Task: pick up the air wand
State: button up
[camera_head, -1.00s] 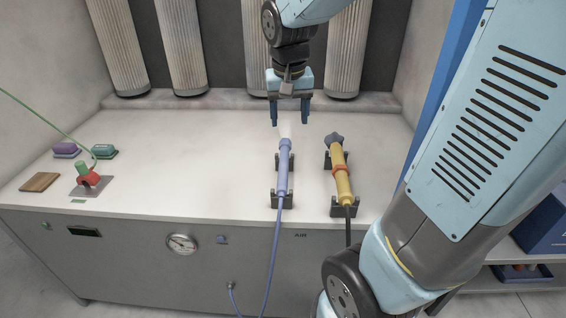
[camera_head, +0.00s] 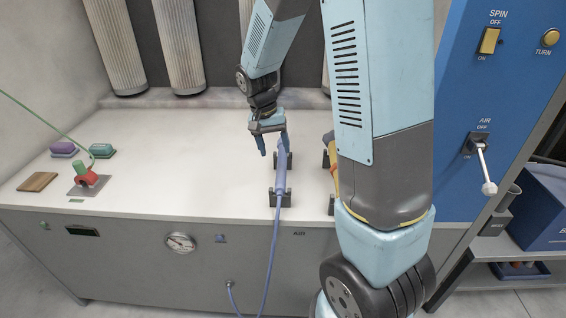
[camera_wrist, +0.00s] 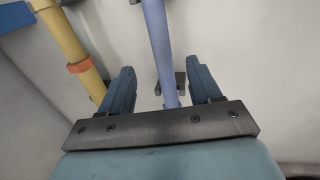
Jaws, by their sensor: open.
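The blue wand (camera_head: 280,180), with a blue hose, lies in two dark cradles on the white counter, near the AIR label on the front panel. In the wrist view the blue wand (camera_wrist: 155,40) runs between my two open fingers. My gripper (camera_head: 273,148) is open above the far end of this wand; I cannot tell whether a finger touches it. The wrist view also shows my gripper (camera_wrist: 160,68) with space on both sides of the wand. The yellow wand (camera_wrist: 62,35) with an orange ring lies to its left there; in the head view my arm hides most of it.
A blue panel (camera_head: 510,130) with SPIN and AIR switches stands at the right. A red and green fitting (camera_head: 87,178), a wooden block (camera_head: 38,182) and two small boxes sit at the counter's left. Pleated columns (camera_head: 180,45) hang behind. The counter's middle left is clear.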

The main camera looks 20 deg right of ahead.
aim_at(280, 171)
jog(key=shift+s+d+f, duration=0.15)
jog(key=shift+d+f, duration=0.1)
jog(key=shift+f, duration=1.3)
jog(key=shift+s+d+f, duration=0.15)
jog(key=shift+d+f, duration=0.15)
jog(key=shift+f, duration=1.3)
jog(key=shift+s+d+f, duration=0.15)
jog(key=shift+d+f, duration=0.1)
jog(key=shift+f, duration=1.3)
jog(key=shift+c, duration=0.2)
grip_shut()
